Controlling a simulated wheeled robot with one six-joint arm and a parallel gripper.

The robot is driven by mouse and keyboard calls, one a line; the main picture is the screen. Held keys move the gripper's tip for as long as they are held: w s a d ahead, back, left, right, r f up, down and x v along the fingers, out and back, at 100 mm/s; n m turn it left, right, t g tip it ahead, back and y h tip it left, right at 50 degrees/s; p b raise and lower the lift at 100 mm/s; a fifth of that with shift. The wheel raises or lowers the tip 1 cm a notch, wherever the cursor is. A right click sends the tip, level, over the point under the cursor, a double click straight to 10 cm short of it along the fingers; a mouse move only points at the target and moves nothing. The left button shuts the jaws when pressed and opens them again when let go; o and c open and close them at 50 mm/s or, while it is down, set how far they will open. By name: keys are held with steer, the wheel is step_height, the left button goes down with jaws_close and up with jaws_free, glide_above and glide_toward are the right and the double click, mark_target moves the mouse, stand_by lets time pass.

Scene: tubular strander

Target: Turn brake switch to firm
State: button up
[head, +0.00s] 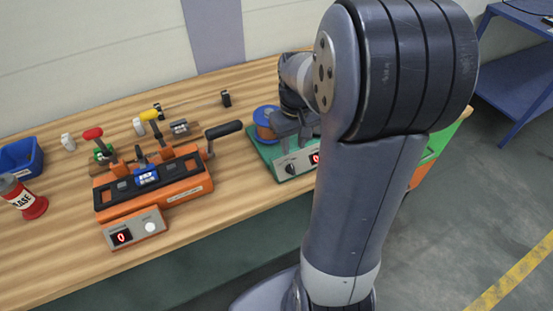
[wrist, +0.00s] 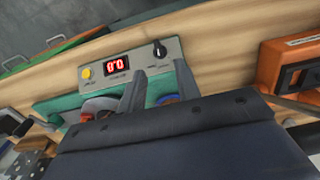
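The brake switch is most likely the black rotary knob (wrist: 159,48) on the grey front panel (wrist: 137,60) of the green-based machine. The knob also shows in the head view (head: 290,168). In the wrist view a pointer sticks up from it; its markings are too small to read. My gripper (wrist: 160,88) is open, its two dark fingers apart, above the machine's base and behind the panel. It does not touch the knob. In the head view my gripper (head: 294,124) is over the machine, partly hidden by my arm.
The panel carries a yellow button (wrist: 86,72) and a red display (wrist: 118,65) reading 0.0. A spool (head: 265,124) sits at the machine's left. An orange machine (head: 153,185) with a black-handled crank stands left on the wooden bench, with a blue bin (head: 21,158) and red-white can (head: 22,198).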

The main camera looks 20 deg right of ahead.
mark_target(292, 168)
steer(key=f, duration=0.7)
steer(key=w+f+p, duration=0.1)
steer(key=f, duration=0.3)
steer(key=shift+d, duration=0.35)
steer(key=shift+r, duration=0.1)
steer(key=c, duration=0.6)
steer(key=shift+c, duration=0.2)
